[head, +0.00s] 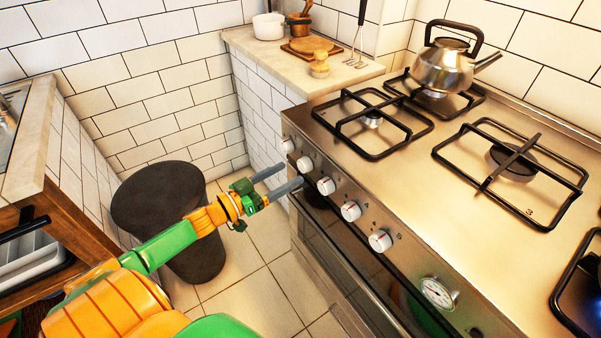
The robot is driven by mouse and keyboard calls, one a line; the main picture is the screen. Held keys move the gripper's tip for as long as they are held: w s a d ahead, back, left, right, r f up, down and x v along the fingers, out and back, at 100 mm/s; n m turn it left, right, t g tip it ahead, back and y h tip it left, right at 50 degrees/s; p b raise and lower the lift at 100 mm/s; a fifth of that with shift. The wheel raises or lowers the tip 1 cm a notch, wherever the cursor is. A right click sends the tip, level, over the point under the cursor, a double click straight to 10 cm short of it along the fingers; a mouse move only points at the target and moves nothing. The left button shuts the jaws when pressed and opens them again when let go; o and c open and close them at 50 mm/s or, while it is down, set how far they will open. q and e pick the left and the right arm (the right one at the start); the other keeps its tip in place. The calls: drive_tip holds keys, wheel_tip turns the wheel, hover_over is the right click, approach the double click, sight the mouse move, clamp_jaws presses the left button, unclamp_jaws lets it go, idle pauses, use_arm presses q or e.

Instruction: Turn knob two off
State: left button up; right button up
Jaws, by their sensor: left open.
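A row of several white knobs runs along the front panel of the steel stove (420,135). Knob two appears to be the second from the far left end (305,163); its number is too small to read. The knob to its right (326,186) is close to the lower fingertip. My left gripper (292,176) is open and empty, its two grey fingers pointing at the panel just in front of and below the second knob. I cannot tell whether a finger touches it. My right gripper is not in view.
A steel kettle (444,68) stands on the back left burner. A blue flame (592,299) shows at the right edge. A dark stool (160,192) stands on the floor behind my left arm. A counter with a board and utensils (345,72) adjoins the stove.

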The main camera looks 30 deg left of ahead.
sight(300, 168)
use_arm(q)
drive_tip(key=x, duration=0.4)
drive_tip(key=shift+w+f, duration=0.1)
drive_tip(key=shift+w, duration=0.1)
clamp_jaws()
